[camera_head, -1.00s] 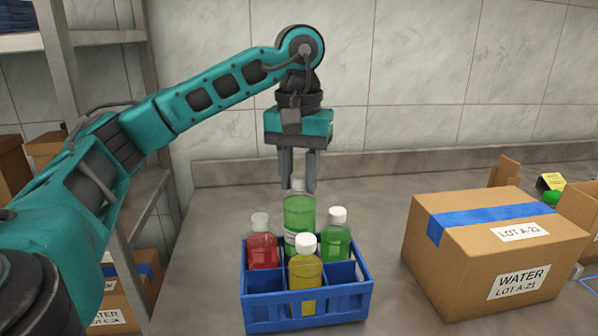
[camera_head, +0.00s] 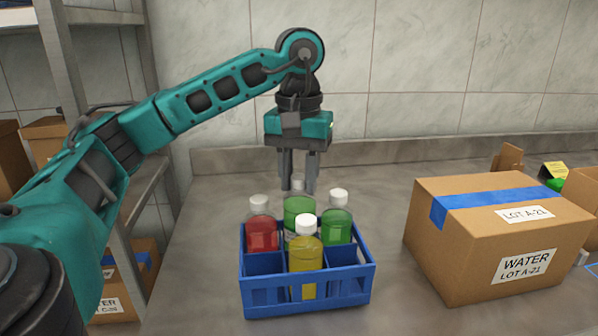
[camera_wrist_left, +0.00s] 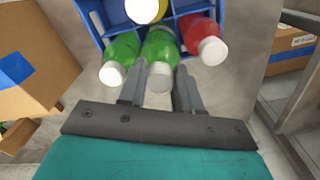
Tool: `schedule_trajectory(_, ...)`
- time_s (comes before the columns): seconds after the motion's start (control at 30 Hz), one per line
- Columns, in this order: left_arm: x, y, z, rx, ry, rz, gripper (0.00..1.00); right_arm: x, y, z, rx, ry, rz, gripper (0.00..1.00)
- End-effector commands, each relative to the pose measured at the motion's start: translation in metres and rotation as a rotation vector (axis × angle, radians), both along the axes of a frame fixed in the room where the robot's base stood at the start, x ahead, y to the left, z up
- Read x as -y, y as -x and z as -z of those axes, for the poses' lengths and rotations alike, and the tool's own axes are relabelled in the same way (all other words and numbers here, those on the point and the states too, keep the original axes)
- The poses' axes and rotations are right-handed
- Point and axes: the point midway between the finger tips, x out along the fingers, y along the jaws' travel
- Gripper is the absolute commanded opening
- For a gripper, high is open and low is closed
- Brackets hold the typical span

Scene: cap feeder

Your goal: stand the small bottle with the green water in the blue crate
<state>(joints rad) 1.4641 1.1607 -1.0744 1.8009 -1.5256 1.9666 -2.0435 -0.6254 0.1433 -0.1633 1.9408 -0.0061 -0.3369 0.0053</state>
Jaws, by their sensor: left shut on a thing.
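A small bottle with green water and a white cap (camera_head: 299,207) is upright at the back middle compartment of the blue crate (camera_head: 308,290). Its lower part is hidden by the yellow bottle and the crate. My left gripper (camera_head: 298,187) points down and is shut on this bottle near its cap. In the left wrist view the bottle (camera_wrist_left: 160,46) is between the two fingers (camera_wrist_left: 160,90), its base end within the crate outline. I cannot tell whether it touches the crate floor. My right gripper is not in view.
The crate also holds a red bottle (camera_head: 262,232), another green bottle (camera_head: 337,224) and a yellow bottle (camera_head: 305,250). A closed cardboard box (camera_head: 490,245) stands to the right. Shelving (camera_head: 150,195) is at the left. The counter behind the crate is clear.

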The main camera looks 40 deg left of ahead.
Motion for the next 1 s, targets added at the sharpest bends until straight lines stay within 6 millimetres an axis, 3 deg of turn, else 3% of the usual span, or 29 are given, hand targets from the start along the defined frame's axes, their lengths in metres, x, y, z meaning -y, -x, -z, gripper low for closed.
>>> schedule_trajectory(0.13, 0.000, 0.000, 0.011, 0.002, 0.000, 0.000, 0.00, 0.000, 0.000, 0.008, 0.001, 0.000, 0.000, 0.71)
schedule_trajectory(0.57, 0.000, 0.000, 0.012, 0.002, 0.000, 0.000, 0.00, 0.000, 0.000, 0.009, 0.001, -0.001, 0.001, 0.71)
schedule_trajectory(1.0, 0.000, 0.000, 0.030, 0.002, 0.000, 0.000, 0.00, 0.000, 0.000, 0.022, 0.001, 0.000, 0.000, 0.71)
